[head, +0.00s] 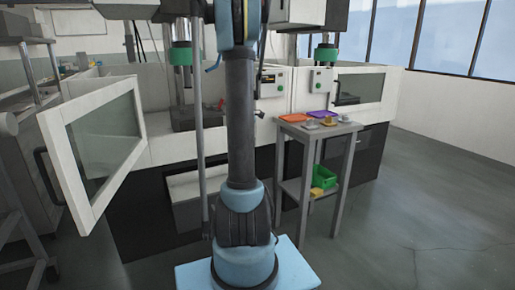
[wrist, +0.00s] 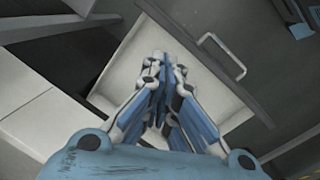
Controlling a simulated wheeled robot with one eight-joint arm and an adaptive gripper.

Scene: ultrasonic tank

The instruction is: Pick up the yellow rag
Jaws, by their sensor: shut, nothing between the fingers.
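A small yellow thing (head: 317,192), which looks like the yellow rag, lies on the lower shelf of the grey side table (head: 340,128) in the head view. It is beside the front of a green bin (head: 323,177); its exact shape is too small to tell. My gripper (wrist: 161,62) shows in the wrist view with its fingers together and nothing between them. It is over a pale panel with a metal handle (wrist: 222,56), and the yellow thing is not in that view. In the head view my gripper is out of sight.
The table top holds an orange tray (head: 291,117), a purple tray (head: 321,114) and small items. Behind it is a white machine with a green-collared cylinder (head: 181,57). An open glazed door (head: 100,143) juts out at left. The floor at right (head: 430,190) is clear.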

